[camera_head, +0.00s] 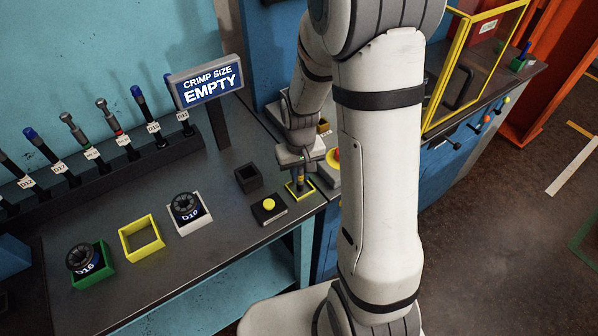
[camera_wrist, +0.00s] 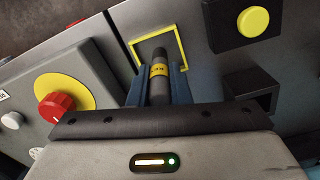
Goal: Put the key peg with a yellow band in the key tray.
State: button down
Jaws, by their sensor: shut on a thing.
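The key peg with a yellow band (camera_wrist: 159,70) is dark and stands between my gripper's fingers (camera_wrist: 158,86). My gripper (camera_head: 299,178) is shut on it at the right end of the bench. The peg's far end overlaps a yellow square outline (camera_wrist: 181,44) on the bench, which also shows in the head view (camera_head: 310,190). I cannot tell whether the peg touches the surface there. A small dark open box (camera_head: 248,179) stands to the left of the outline and also shows in the wrist view (camera_wrist: 254,89). No label shows which one is the key tray.
A yellow button on a dark block (camera_head: 268,204) sits near the outline. A red knob on a yellow disc (camera_wrist: 60,103) is close to my gripper. Green, yellow and white square trays (camera_head: 142,238) stand further left. A sign (camera_head: 207,82) reads "CRIMP SIZE EMPTY".

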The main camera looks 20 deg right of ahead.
jog(key=shift+f, duration=0.2)
jog(key=c, duration=1.3)
grip_release()
jog(key=shift+r, duration=0.1)
jog(key=shift+c, duration=0.2)
notch_tip(320, 180, up, 12)
jog(key=shift+b, duration=0.35)
jog(key=s+r+t, duration=0.1)
jog(key=s+r, duration=0.3)
jog(key=s, duration=0.3)
jog(key=s+r+t, duration=0.2)
jog(key=s+r, duration=0.2)
jog(key=s, duration=0.3)
jog(key=shift+s+m, duration=0.3)
jog(key=shift+s, duration=0.05)
